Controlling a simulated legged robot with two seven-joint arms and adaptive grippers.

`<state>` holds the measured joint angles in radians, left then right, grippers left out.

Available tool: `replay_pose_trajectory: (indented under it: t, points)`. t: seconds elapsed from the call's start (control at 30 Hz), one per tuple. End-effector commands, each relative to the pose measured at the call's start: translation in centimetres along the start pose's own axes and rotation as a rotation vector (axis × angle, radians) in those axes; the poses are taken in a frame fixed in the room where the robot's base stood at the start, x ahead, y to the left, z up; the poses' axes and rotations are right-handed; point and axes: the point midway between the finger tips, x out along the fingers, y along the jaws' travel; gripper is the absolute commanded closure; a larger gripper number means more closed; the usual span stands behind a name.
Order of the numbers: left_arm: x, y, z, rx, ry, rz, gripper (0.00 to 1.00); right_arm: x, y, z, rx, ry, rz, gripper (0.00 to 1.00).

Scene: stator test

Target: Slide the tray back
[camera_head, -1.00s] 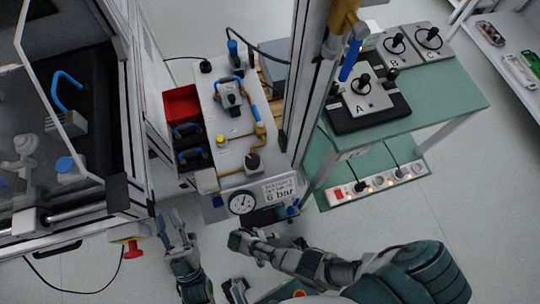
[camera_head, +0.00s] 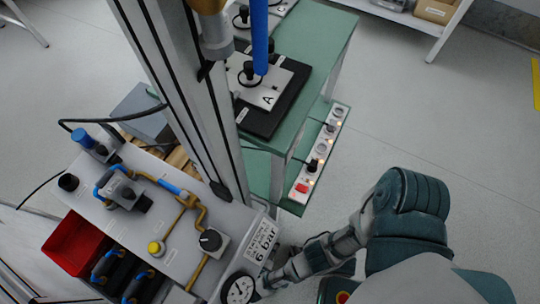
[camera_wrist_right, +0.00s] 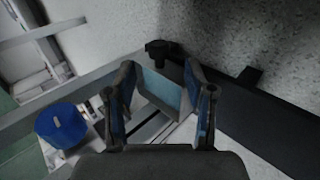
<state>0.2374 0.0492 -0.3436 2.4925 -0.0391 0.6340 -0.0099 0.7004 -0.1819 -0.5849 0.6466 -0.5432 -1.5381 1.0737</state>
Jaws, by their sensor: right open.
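A black tray (camera_head: 260,122) lies on the green table (camera_head: 322,62) in the head view. A light grey plate marked A (camera_head: 268,97), with a black knob, sits on it. A blue upright cylinder and the metal post partly cover the tray. My right gripper (camera_head: 268,284) is low in the head view, beside the gauge and well below the tray; its fingers are hard to make out there. In the right wrist view my right gripper (camera_wrist_right: 160,76) is open, with nothing seen held between its fingers. My left gripper is out of view.
The pneumatic panel with a gauge (camera_head: 238,289) and a "6 bar" label stands at lower left. A metal post (camera_head: 190,95) rises between panel and table. A lit power strip (camera_head: 322,150) lies on the lower green shelf. The floor at right is clear.

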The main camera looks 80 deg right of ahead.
Motion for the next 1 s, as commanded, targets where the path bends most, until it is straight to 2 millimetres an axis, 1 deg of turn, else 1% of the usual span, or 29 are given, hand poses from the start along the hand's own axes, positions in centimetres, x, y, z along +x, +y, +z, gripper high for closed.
replay_pose_trajectory:
  t: [0.03, 0.1, 0.23, 0.4, 0.63, 0.83, 0.87, 1.0]
  points:
    - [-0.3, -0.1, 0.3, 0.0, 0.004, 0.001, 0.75, 1.5, -0.2, 0.3, -0.005, -0.004, 0.003, 0.46]
    - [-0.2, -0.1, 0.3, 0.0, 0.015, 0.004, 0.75, 2.6, -0.2, 0.3, -0.004, -0.003, 0.004, 0.46]
    - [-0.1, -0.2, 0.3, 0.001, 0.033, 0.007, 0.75, 3.9, -0.1, 0.2, -0.002, -0.002, 0.004, 0.46]
    - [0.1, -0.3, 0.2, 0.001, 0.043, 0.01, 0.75, 4.5, 0.0, 0.1, 0.0, 0.0, 0.004, 0.46]
    - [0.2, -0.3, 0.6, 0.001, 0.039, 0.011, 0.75, 4.5, 0.0, 0.0, 0.0, 0.001, 0.002, 0.46]
    - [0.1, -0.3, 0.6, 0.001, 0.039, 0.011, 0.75, 4.5, 0.0, 0.0, 0.0, 0.001, 0.001, 0.96]
    - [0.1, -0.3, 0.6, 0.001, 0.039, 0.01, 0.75, 4.5, 0.0, 0.0, 0.0, 0.001, 0.001, 1.0]
    - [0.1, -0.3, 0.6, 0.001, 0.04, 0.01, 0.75, 4.5, 0.0, 0.1, 0.0, 0.001, 0.002, 1.0]
